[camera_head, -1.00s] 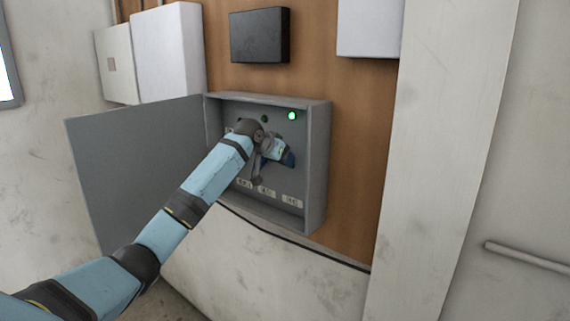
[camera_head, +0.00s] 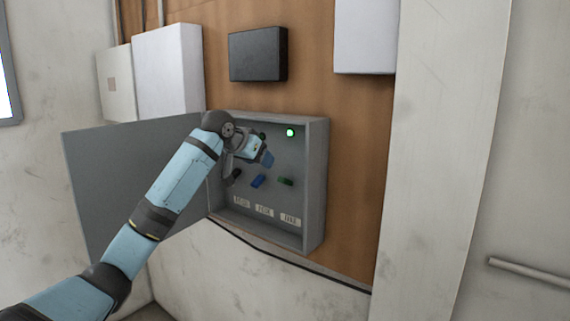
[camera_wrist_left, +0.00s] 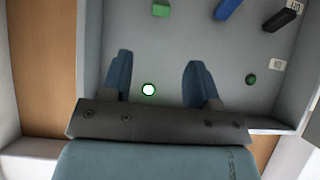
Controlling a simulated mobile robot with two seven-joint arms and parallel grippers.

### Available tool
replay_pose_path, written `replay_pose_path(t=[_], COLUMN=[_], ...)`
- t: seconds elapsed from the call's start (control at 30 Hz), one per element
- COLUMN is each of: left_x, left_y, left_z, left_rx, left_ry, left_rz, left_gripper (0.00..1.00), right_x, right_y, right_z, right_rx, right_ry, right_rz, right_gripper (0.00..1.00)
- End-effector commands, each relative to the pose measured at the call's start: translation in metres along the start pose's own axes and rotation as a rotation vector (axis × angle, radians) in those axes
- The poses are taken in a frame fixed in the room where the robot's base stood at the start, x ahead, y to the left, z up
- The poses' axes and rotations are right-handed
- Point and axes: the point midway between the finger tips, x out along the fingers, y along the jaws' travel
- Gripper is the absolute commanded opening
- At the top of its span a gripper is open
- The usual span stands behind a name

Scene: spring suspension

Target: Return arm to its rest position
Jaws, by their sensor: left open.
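My left arm reaches in from the left to an open grey box (camera_head: 318,190) on the wall. My left gripper (camera_head: 265,157) is open and empty, in front of the box above its switches. Below it are a dark switch (camera_head: 236,175), a blue switch (camera_head: 258,181) and a green switch (camera_head: 285,181). A green lamp (camera_head: 290,132) is lit. In the left wrist view the open fingers (camera_wrist_left: 158,78) have the lit lamp (camera_wrist_left: 148,90) between them in the picture, and the switches lie apart from them. My right gripper is not in view.
The box's grey door (camera_head: 120,180) hangs open to the left, behind my arm. A black box (camera_head: 258,54) and white boxes (camera_head: 168,72) are mounted above. A pale pillar (camera_head: 440,150) and a rail (camera_head: 530,271) are on the right.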

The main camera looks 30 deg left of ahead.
Motion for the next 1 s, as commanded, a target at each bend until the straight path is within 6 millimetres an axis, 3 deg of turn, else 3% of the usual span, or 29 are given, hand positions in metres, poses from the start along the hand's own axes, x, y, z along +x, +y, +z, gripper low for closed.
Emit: replay_pose_path(t=[0.27,0.37,0.43,0.6,0.7,0.83,1.0], left_x=[0.007,0.032,0.060,0.130,0.159,0.182,0.184], left_y=[0.003,0.016,0.031,0.083,0.115,0.158,0.213], left_z=[0.005,0.027,0.055,0.151,0.214,0.301,0.413], left_rx=[0.003,0.016,0.032,0.075,0.095,0.114,0.122], left_ry=[-0.002,-0.010,-0.015,-0.018,-0.013,-0.003,0.014], left_rz=[0.002,0.009,0.017,0.047,0.068,0.098,0.133], left_gripper=[0.55,0.55,0.55,0.55,0.55,0.55,0.55], right_x=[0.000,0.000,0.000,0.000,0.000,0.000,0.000], right_y=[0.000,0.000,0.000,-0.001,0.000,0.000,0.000], right_z=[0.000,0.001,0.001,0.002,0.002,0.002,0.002], right_rx=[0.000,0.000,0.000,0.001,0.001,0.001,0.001], right_ry=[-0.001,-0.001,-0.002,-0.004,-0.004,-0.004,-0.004], right_rz=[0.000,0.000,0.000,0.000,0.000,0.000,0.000], right_gripper=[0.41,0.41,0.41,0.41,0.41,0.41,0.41])
